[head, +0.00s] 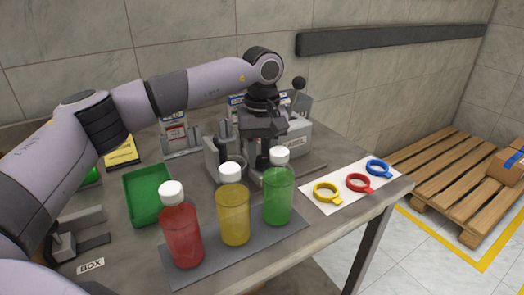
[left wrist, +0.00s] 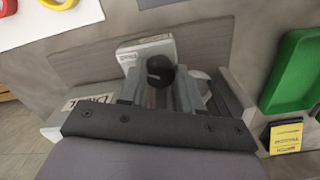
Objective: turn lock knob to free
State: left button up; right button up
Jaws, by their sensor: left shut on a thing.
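The cap feeder (head: 292,140) is a grey machine on the table behind the bottles. My left gripper (head: 262,150) points down over its front part. In the left wrist view a round black knob (left wrist: 160,70), which looks like the lock knob, sits between the two fingers of the left gripper (left wrist: 160,88). The fingers are shut on it. The knob's lower part and its exact turn angle are hidden. A label plate (left wrist: 148,50) stands beside the knob. My right gripper is in neither view.
Red (head: 181,235), yellow (head: 233,212) and green (head: 279,195) bottles with white caps stand on a grey mat in front of the feeder. A black-balled lever (head: 299,83) rises behind it. A green tray (head: 148,192) lies left; colored rings (head: 358,183) lie on a white sheet, right.

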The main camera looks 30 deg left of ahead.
aim_at(262, 158)
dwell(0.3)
pick_arm(q)
jog(key=o, duration=1)
jog(key=shift+o, duration=0.2)
notch_tip(262, 158, up, 7)
jog(key=shift+f, duration=0.1)
jog(key=shift+r, duration=0.25)
